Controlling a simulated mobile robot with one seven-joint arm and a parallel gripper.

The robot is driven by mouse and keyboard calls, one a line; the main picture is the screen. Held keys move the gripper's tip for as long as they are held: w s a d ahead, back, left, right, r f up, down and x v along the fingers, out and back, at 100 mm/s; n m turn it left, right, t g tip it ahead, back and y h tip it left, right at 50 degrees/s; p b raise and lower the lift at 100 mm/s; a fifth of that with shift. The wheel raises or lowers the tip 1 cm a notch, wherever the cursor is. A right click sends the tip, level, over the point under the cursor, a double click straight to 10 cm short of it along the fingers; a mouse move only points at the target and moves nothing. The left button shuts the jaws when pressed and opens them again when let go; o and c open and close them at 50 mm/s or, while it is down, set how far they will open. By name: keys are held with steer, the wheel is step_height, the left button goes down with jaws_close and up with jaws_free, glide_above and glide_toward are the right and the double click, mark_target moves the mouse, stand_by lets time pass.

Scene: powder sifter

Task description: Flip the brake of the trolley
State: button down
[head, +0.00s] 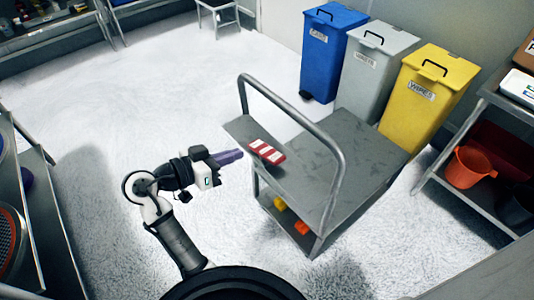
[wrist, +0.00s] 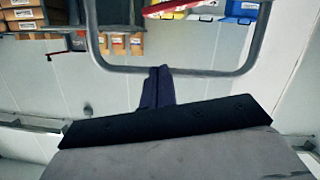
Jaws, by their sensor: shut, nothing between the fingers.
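The trolley (head: 375,150) is a grey two-level cart with a tall tubular handle (head: 290,102) at its left end. A red-and-white striped piece (head: 267,152) sits at the handle end; I cannot tell for sure whether it is the brake. A red piece (wrist: 180,6) also shows at the top edge of the wrist view, partly cut off. My gripper (head: 239,155) has purple fingers and is shut and empty, just left of the striped piece with a small gap in the picture. Its closed fingers show in the wrist view (wrist: 158,84), below the frame-like bar.
Blue (head: 329,50), grey (head: 372,75) and yellow (head: 425,95) bins stand behind the trolley. Yellow and orange items (head: 301,227) lie on its lower shelf. A rack with an orange bucket (head: 470,167) is at right. The white floor (head: 110,110) left of the trolley is clear.

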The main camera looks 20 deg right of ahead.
steer(key=p, duration=0.3)
glide_above(266, 152)
steer(key=s+a, duration=0.1)
steer(key=s, duration=0.2)
step_height(266, 152, down, 2)
steer(key=f, duration=0.2)
steer(key=shift+s+f, duration=0.2)
steer(key=shift+f, duration=0.1)
steer(key=shift+s+f, duration=0.2)
steer(key=shift+f, duration=0.6)
steer(key=shift+w+f, duration=0.1)
steer(key=shift+f, duration=0.05)
